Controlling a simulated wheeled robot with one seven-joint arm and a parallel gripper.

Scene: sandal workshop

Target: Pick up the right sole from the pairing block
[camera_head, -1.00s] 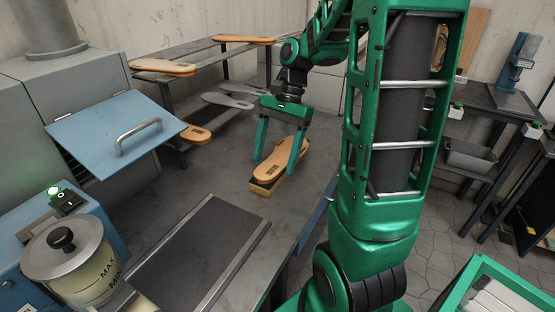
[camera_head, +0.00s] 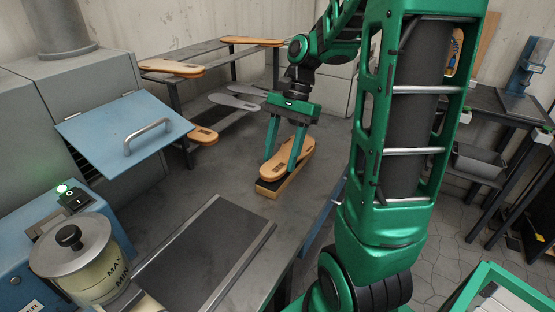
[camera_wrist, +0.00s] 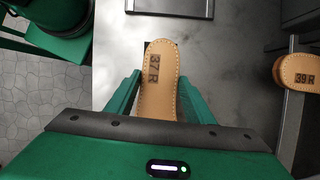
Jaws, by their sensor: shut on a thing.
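The tan sole (camera_head: 290,158) lies between the fingers of my gripper (camera_head: 279,165). In the wrist view the sole (camera_wrist: 160,75) reads "37 R" and has stitching along its edge. My gripper (camera_wrist: 162,104) is shut on its sides. The pairing block (camera_head: 273,190), light wood with a dark top, is directly below the sole on the grey table. More of the dark top shows beside the sole; whether the sole still touches it I cannot tell. In the wrist view the sole hides most of the block.
Other tan soles (camera_head: 171,68) and grey soles (camera_head: 234,101) lie on a rack at the back left. A sole marked "39 R" (camera_wrist: 299,72) shows in the wrist view.

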